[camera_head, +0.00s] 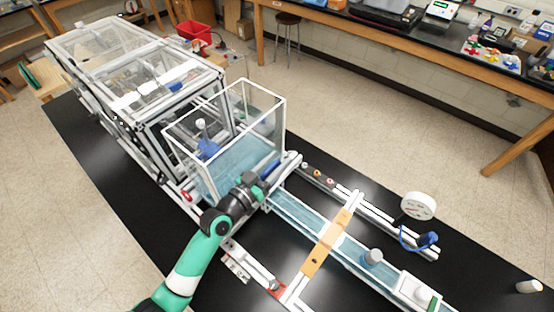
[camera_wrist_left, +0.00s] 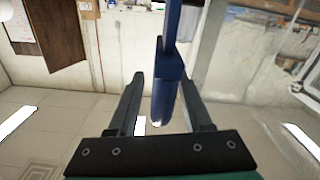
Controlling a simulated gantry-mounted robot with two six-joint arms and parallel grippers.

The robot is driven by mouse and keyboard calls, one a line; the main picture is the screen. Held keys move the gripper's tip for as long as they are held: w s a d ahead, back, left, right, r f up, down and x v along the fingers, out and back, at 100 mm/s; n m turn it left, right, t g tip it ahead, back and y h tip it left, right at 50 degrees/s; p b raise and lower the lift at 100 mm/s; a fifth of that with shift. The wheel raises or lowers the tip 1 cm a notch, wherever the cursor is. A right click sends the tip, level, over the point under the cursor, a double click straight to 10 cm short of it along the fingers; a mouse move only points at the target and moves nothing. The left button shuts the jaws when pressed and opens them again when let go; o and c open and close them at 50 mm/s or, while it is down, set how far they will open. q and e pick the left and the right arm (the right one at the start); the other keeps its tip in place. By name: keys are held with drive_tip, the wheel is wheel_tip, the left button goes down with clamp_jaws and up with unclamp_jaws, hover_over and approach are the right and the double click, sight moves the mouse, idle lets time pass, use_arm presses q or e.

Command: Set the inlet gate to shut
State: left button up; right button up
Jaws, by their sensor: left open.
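My left arm reaches in from the bottom, and its dark gripper (camera_head: 262,184) is at the near right corner of the clear tank (camera_head: 245,150), beside a blue part (camera_head: 270,168). In the left wrist view the jaws (camera_wrist_left: 162,82) are open, and a blue handle (camera_wrist_left: 169,68) stands in the gap between the two fingers, with a narrow blue bar running up from it. My right gripper is not in view.
A clear water channel (camera_head: 305,217) runs from the tank to the lower right, crossed by a wooden bar (camera_head: 328,242). A white round gauge (camera_head: 418,205) and a blue clamp-like part (camera_head: 418,240) stand to its right. A large framed clear enclosure (camera_head: 135,65) is behind left.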

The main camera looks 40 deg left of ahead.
use_arm(q)
drive_tip(key=shift+w, duration=0.1)
clamp_jaws()
idle(1.4)
